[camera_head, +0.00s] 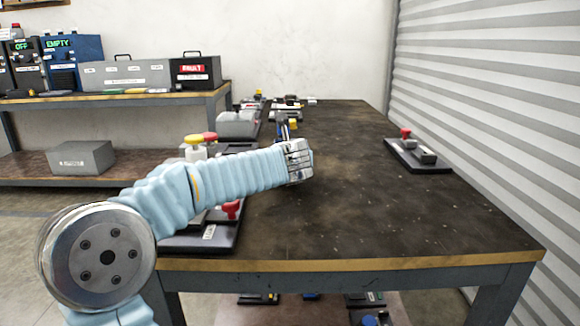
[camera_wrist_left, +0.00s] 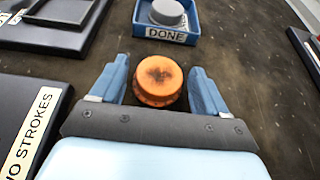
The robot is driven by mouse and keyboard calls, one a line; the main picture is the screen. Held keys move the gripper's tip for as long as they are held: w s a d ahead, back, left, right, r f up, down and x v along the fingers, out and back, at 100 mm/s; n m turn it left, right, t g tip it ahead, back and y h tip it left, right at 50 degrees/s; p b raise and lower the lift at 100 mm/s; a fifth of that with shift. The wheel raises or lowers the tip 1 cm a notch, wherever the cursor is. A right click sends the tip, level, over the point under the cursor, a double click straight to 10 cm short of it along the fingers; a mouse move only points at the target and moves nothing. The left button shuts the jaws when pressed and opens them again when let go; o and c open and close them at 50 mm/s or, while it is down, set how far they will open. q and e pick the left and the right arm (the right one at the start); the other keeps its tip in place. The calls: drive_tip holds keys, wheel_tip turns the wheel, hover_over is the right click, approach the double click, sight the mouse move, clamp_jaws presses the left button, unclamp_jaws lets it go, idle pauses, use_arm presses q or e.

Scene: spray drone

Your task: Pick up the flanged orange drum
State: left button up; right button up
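The orange drum (camera_wrist_left: 158,80), round with a wider rim and a dark smudge on top, stands on the dark tabletop in the left wrist view. My left gripper (camera_wrist_left: 158,66) is open, with one blue finger on each side of the drum and a visible gap on both sides. I cannot tell how low the fingers are beside it. In the head view my left gripper (camera_head: 284,124) is beyond the silver wrist, and the arm hides most of the area around it; I cannot make out the drum there. My right gripper is not in view.
A blue tray (camera_wrist_left: 178,37) labelled DONE, with a grey round piece (camera_wrist_left: 167,12) in it, lies just beyond the drum. Dark boards flank it on the left. A board with a red knob (camera_head: 405,133) lies at the right of the workbench (camera_head: 400,220); the bench middle is clear.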

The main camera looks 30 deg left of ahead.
use_arm(q)
drive_tip(key=c, duration=0.8)
drive_tip(key=shift+r, duration=0.15)
wheel_tip(320, 180, up, 9)
drive_tip(key=p, duration=0.3)
drive_tip(key=shift+s+r+p, duration=0.1)
drive_tip(key=shift+r+p, duration=0.2)
drive_tip(key=shift+r, duration=0.05)
